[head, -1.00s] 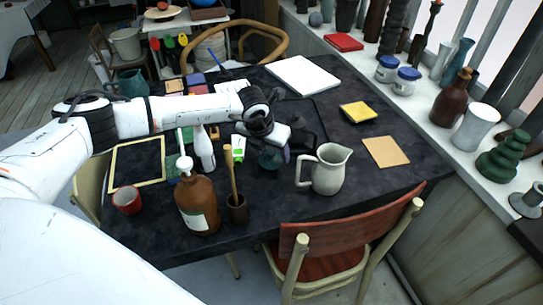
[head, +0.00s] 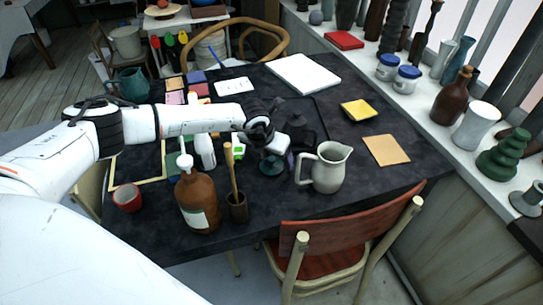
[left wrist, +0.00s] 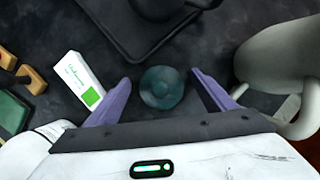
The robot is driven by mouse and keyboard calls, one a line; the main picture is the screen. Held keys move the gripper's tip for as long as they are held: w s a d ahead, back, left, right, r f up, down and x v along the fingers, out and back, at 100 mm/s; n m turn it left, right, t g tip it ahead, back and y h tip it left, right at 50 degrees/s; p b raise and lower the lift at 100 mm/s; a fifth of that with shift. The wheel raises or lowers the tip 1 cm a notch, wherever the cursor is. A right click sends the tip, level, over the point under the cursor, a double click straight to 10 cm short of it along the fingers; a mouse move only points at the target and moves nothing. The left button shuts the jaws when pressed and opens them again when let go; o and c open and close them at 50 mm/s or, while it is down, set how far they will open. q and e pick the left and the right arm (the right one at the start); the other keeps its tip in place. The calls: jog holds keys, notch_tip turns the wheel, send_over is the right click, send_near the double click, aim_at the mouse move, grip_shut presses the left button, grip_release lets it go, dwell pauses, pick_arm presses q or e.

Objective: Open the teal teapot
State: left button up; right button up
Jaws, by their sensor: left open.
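A small teal round piece with concentric rings, looking like a lid (head: 271,165), lies on the dark table left of the grey jug. In the left wrist view the teal piece (left wrist: 162,88) is centred between my fingers. My left gripper (head: 280,158) is open just above it; its two purple fingers (left wrist: 160,95) stand apart on either side, with no visible contact. A dark pot (head: 300,128) stands on the black tray behind my gripper; its base shows at the top of the left wrist view. My right gripper is not seen.
The grey jug (head: 328,170) stands close on the right. A white-green box (left wrist: 82,78) lies close on the left. A brown bottle (head: 197,202) and a brush cup (head: 238,208) stand in front. The black tray (left wrist: 108,32) lies behind.

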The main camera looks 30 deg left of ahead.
pick_arm(q)
jog(key=v, duration=1.2)
jog(key=shift+r, duration=0.25)
